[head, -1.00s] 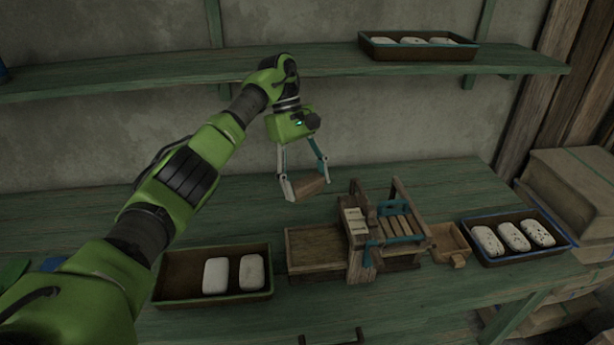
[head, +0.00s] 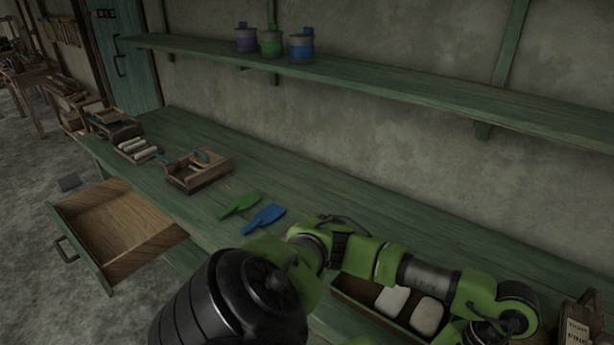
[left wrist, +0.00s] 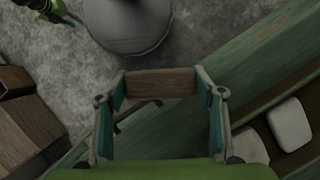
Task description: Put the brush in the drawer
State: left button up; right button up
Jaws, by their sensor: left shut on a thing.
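The brush (left wrist: 160,82) shows as a plain brown wooden block in the left wrist view. My left gripper (left wrist: 161,84) is shut on it, one finger at each end, with grey floor and the green bench edge below. Any bristles are hidden from this camera. In the head view my left arm bends over the bench at lower right; its gripper and the brush are out of that frame. The drawer (head: 115,232) is pulled out from the bench front at the left of the head view, and its visible inside is empty. My right gripper is not in view.
A blue scoop (head: 263,219) and a green scoop (head: 240,204) lie on the bench (head: 330,203). A wooden box with tools (head: 197,172) stands behind the drawer. A tray with pale blocks (head: 365,311) sits under my arm. Three jars (head: 271,42) stand on the shelf.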

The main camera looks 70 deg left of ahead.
aim_at(132, 223)
jog(key=k+j+u, duration=0.25)
jog(key=u, duration=0.2)
jog(key=k+j+u, duration=0.15)
jog(key=j+u, duration=0.25)
jog(key=k+j, duration=0.15)
jog(key=j, duration=0.25)
jog(key=k+j+u, duration=0.1)
jog(key=j, duration=0.3)
jog(key=k+j+u, duration=0.1)
jog(key=k+j, duration=0.15)
jog(key=j, duration=0.15)
jog(key=k+j, duration=0.1)
jog(key=j, duration=0.35)
jog(key=k+j+u, duration=0.1)
jog(key=j, duration=0.35)
jog(key=k+j, duration=0.2)
jog(key=j, duration=0.2)
jog(key=u, duration=0.05)
